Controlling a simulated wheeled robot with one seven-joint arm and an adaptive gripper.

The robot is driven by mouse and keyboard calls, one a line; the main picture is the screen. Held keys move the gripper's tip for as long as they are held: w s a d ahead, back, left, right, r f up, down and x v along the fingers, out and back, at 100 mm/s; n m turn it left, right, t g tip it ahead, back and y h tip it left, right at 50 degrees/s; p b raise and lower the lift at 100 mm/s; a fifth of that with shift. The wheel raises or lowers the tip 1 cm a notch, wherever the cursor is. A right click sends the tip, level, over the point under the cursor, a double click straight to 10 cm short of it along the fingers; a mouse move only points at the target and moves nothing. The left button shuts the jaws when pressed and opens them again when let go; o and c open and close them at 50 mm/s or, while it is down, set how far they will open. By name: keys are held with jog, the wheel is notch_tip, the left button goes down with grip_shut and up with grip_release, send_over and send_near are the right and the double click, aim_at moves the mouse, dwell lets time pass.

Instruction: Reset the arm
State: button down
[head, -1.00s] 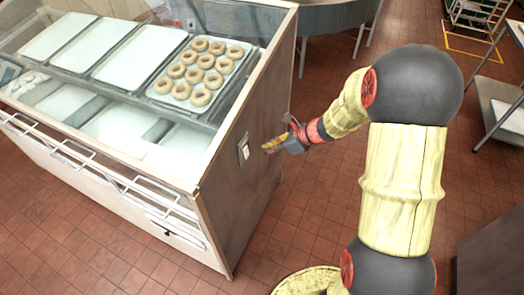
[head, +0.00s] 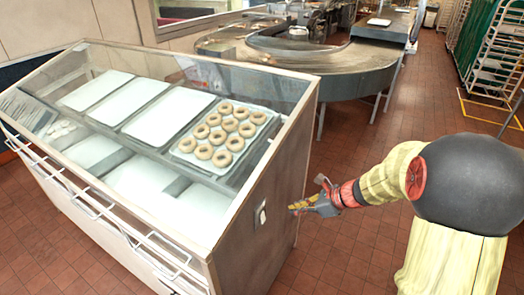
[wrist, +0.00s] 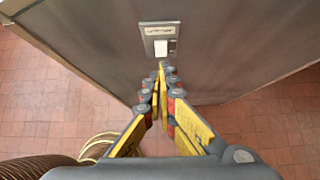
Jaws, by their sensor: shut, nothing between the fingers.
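My gripper (head: 298,207) is at the right side of the glass display case, close to a light switch (head: 262,214) on its side panel. In the wrist view the switch (wrist: 161,42) is a white rocker on a metal plate, just beyond my fingertips (wrist: 163,68). The fingers are shut with nothing between them. A gap seems to show between fingertips and switch, though the exact distance is hard to tell. My arm reaches in from the right of the head view.
The display case (head: 240,262) holds white trays and a tray of doughnuts (head: 222,134). A curved metal conveyor (head: 320,84) stands behind it. Wire racks (head: 497,62) stand at the back right. Red tiled floor (head: 335,255) is open between the case and my arm.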

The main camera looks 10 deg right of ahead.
jog(key=s+a+n+g+h+b, duration=0.1)
jog(key=s+a+n+g+h, duration=0.2)
jog(key=s+n, duration=1.2)
jog(key=s+a+r+n+t+h+b, duration=0.2)
jog(key=s+a+r+n+b, duration=0.3)
jog(key=s+r+n, duration=0.5)
jog(key=shift+s+r+n+h, duration=0.25)
jog(key=shift+r+n+h, duration=0.15)
jog(key=shift+n+h, duration=0.45)
jog(key=shift+d, duration=0.2)
